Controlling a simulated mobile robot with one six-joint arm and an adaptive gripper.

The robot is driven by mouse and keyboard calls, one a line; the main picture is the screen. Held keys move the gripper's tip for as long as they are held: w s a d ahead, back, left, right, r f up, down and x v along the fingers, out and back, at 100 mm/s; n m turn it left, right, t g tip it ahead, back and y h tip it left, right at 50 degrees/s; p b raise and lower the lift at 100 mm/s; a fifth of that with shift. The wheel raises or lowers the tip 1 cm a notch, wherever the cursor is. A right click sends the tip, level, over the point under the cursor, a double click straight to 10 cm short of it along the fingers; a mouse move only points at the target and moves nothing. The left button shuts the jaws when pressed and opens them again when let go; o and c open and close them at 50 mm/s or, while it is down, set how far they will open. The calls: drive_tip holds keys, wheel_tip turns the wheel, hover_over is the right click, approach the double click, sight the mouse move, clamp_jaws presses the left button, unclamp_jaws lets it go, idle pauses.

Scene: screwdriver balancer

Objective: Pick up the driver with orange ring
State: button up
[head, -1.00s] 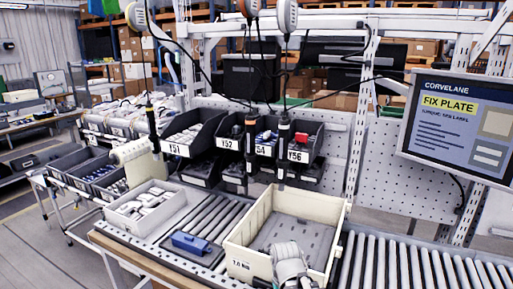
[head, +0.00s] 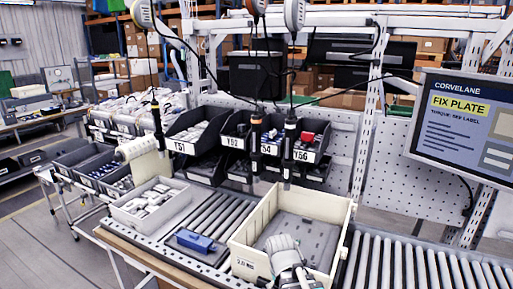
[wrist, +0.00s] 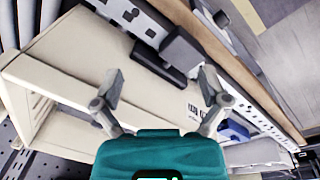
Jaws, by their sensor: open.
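Several slim dark drivers hang upright on cables from the overhead balancers in the head view. The middle driver (head: 256,138) seems to carry a small orange band near its top. The left driver (head: 157,122) and the right driver (head: 290,135) have light or yellowish bands; the exact ring colours are too small to be sure of. No driver shows in the wrist view. My gripper (wrist: 160,72) is open and empty, its two fingers spread above the cream tote (wrist: 75,55). In the head view my arm is over the tote's front, well below and in front of the drivers.
The cream tote (head: 240,240) stands on the roller conveyor (head: 400,265). A blue block (head: 195,241) and a grey bin of white parts (head: 125,216) lie left of it. Dark labelled bins (head: 185,147) stand behind the drivers. A screen (head: 460,125) is at the right.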

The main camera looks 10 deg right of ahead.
drive_tip(key=w+d+r+n+t+h+p, duration=0.1)
drive_tip(key=w+r+n+p, duration=0.1)
drive_tip(key=w+r, duration=0.1)
drive_tip(key=w+d+r+n+t+h+p, duration=0.1)
drive_tip(key=w+r+n+p, duration=0.1)
drive_tip(key=w+r, duration=0.1)
drive_tip(key=w+d+r+n+t+h+p, duration=0.1)
drive_tip(key=w+r+h, duration=0.1)
drive_tip(key=w+r, duration=0.1)
drive_tip(key=shift+w+d+r+n+p, duration=0.15)
drive_tip(key=shift+w+n+p, duration=0.1)
drive_tip(key=shift+n+p, duration=0.15)
drive_tip(key=w+r+n+t+h+p, duration=0.35)
drive_tip(key=w+r+n+p, duration=0.2)
drive_tip(key=w+r, duration=0.35)
drive_tip(key=n+t+y+p, duration=0.1)
drive_tip(key=n+t+p, duration=0.8)
drive_tip(key=n, duration=1)
approach(255, 126)
drive_tip(key=s, duration=0.2)
drive_tip(key=shift+w+a+f, duration=0.1)
drive_tip(key=shift+w+a, duration=0.1)
drive_tip(key=shift+a, duration=0.15)
drive_tip(key=shift+x, duration=4.35)
